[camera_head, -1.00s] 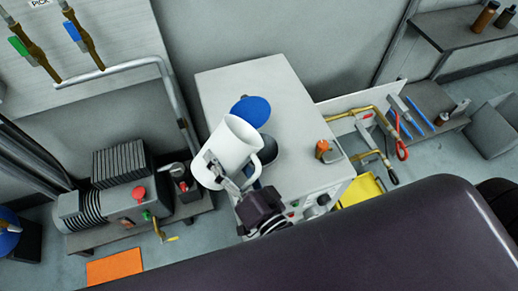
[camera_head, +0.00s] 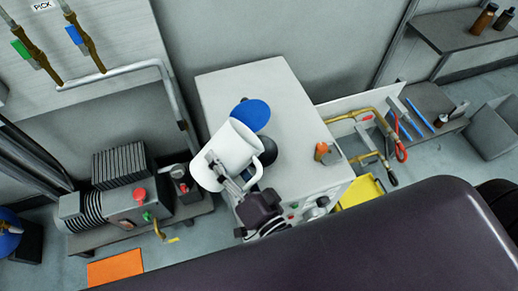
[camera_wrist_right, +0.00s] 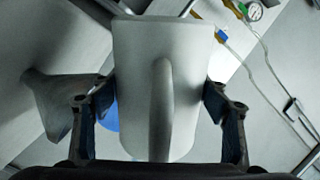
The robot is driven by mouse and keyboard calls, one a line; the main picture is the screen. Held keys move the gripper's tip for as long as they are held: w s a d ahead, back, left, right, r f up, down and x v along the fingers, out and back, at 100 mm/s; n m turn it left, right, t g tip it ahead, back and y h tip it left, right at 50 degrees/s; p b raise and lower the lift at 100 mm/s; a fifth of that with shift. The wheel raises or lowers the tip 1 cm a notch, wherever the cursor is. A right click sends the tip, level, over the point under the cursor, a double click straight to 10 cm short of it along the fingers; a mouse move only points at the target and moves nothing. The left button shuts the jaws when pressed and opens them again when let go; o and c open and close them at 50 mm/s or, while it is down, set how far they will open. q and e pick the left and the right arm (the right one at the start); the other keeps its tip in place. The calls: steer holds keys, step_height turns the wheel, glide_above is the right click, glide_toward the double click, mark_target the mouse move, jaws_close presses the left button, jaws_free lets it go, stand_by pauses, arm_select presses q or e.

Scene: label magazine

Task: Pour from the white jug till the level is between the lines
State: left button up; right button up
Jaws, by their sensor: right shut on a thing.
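The white jug (camera_head: 229,150) is held above the white cabinet top in the head view, tilted. My right gripper (camera_head: 222,173) is shut on it, and in the right wrist view the two fingers (camera_wrist_right: 160,98) press on both sides of the jug body (camera_wrist_right: 135,70), with the handle (camera_wrist_right: 162,110) facing the camera. A dark round thing (camera_head: 267,151) shows partly behind the jug; its inside and any level lines are hidden. No stream of liquid is visible. My left gripper is not in view.
The white cabinet top (camera_head: 300,115) has free room on the right. A blue disc (camera_head: 255,115) lies behind the jug and a small orange-topped item (camera_head: 322,151) stands to the right. A pump (camera_head: 110,205) stands at left, and a tool tray (camera_head: 345,108) at right.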

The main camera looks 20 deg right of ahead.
steer(key=shift+w+d+r+m+p, duration=0.1)
steer(key=shift+m+p, duration=0.15)
steer(key=shift+m, duration=0.55)
steer(key=shift+d+m+p, duration=0.1)
steer(key=shift+m+p, duration=0.1)
steer(key=shift+m, duration=0.6)
stand_by(0.5)
steer(key=shift+d+f+m+b, duration=0.15)
steer(key=shift+f+m+b, duration=0.2)
steer(key=shift+f, duration=0.2)
stand_by(0.7)
